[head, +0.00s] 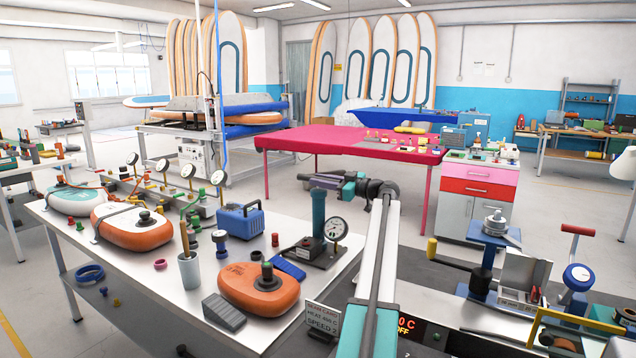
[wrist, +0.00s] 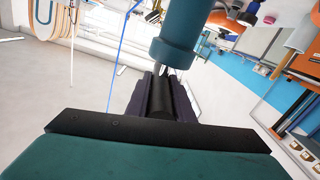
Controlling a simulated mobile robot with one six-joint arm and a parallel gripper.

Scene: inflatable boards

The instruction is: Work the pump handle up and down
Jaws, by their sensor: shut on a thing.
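The pump is a teal cylinder (head: 318,213) standing upright on a dark base (head: 313,251) near the right end of the grey bench. A round white gauge (head: 335,229) is attached beside it. My gripper (head: 325,181) is level just above the cylinder's top. In the wrist view my gripper (wrist: 160,90) has its dark fingers closed on both sides of a black bar, the pump handle (wrist: 160,100). A short metal rod (wrist: 166,71) joins the handle to the teal cylinder (wrist: 176,42). In the head view my fingers mostly hide the handle and rod.
An orange inflatable piece (head: 258,290), a grey wedge (head: 224,312), a cup (head: 190,270) and a blue box (head: 240,221) stand left of the pump. A red-handled device (head: 578,229) stands far right. The air above the pump looks clear.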

